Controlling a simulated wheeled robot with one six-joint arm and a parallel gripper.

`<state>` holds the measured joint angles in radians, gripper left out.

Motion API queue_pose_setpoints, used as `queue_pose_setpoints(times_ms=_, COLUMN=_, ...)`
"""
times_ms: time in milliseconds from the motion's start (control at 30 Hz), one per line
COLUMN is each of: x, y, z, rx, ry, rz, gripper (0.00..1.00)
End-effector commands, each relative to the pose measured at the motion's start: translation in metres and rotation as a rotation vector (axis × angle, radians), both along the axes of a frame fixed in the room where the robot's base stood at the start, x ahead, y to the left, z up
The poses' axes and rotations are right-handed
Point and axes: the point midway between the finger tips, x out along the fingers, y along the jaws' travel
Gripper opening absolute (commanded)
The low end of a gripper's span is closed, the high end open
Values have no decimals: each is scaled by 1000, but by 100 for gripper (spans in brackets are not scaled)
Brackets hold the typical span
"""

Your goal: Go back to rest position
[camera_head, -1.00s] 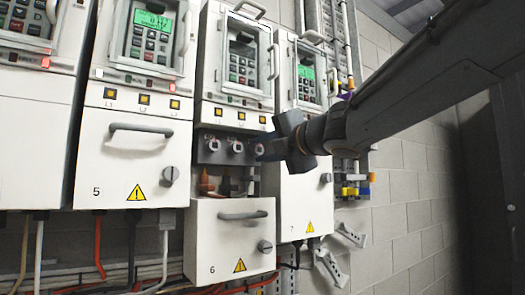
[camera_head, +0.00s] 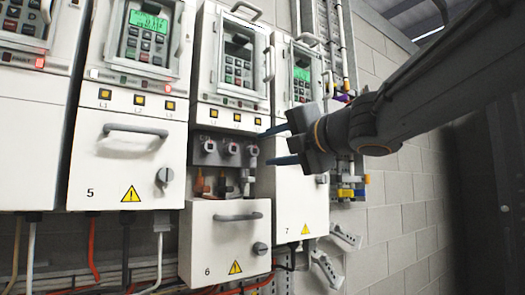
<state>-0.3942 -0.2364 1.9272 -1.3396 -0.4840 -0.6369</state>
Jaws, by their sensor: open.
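My gripper (camera_head: 278,146) is open and empty. Its two dark blue fingers point left, in front of the right edge of drive 6 and the left part of drive 7 (camera_head: 302,200). My arm comes in from the upper right. Drive 6 has its lower cover (camera_head: 224,250) lowered, which bares a grey panel (camera_head: 212,150) with several round terminals. Orange and dark parts (camera_head: 203,186) show below these terminals. I cannot tell from this view how far the fingers are from the cabinet fronts.
Drive 5 (camera_head: 105,178), with its cover shut, stands to the left. A block-wall (camera_head: 390,215) lies to the right, with white brackets (camera_head: 335,250) and yellow and blue parts (camera_head: 350,188) beside drive 7. Cables (camera_head: 93,250) hang below the drives. Room in front of the right wall looks free.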

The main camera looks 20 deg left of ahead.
Motion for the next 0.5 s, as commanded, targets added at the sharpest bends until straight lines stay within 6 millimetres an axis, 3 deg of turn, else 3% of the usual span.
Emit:
queue_pose_setpoints(times_ms=200, x=-12, y=-14, z=0, rx=0, ry=0, rz=-1, gripper=42)
queue_pose_setpoints(times_ms=500, x=-13, y=-15, z=0, rx=-1, ry=1, rz=1, gripper=42)
